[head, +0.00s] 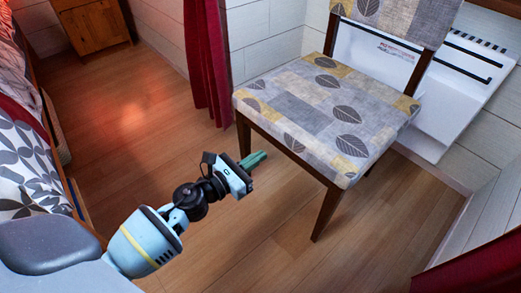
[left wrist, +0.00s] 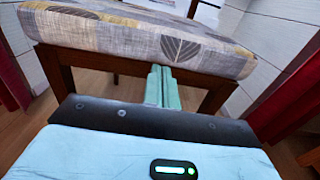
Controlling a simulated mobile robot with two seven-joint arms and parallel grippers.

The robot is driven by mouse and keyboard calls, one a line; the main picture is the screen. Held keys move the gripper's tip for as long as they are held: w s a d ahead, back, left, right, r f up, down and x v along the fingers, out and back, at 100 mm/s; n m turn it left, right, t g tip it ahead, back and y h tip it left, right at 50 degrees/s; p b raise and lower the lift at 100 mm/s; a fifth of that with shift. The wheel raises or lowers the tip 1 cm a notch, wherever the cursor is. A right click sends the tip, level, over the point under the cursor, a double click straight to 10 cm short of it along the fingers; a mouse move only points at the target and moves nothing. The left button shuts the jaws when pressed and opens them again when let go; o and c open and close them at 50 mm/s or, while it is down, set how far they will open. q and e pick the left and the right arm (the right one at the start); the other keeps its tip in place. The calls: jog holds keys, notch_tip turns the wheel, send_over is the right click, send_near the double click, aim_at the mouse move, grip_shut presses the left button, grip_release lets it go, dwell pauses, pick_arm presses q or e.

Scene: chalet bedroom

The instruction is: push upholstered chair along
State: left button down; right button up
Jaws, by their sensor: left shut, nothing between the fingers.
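The upholstered chair (head: 315,105) stands upright at the right of the head view, with a grey, leaf-patterned seat and dark wooden legs. Its backrest (head: 400,15) is partly cut off by the top edge. My left gripper (head: 258,158) is shut and empty, near the chair's front left leg and below seat height. In the left wrist view the seat (left wrist: 140,38) fills the upper part, and the closed green fingers (left wrist: 160,85) point at the front rail under it. I cannot tell whether they touch it. My right gripper is not in view.
A white heater (head: 440,95) is on the wall behind the chair. A red curtain (head: 207,60) hangs left of the chair. A bed (head: 25,160) lies along the left edge, and a wooden cabinet (head: 92,25) stands at the back left. The floor between bed and chair is clear.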

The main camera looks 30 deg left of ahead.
pick_arm(q)
jog(key=v, duration=0.7)
jog(key=shift+a, duration=0.15)
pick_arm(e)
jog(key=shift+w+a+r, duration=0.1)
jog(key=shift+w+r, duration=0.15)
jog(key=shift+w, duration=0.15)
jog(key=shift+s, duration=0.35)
pick_arm(q)
jog(key=shift+r, duration=0.1)
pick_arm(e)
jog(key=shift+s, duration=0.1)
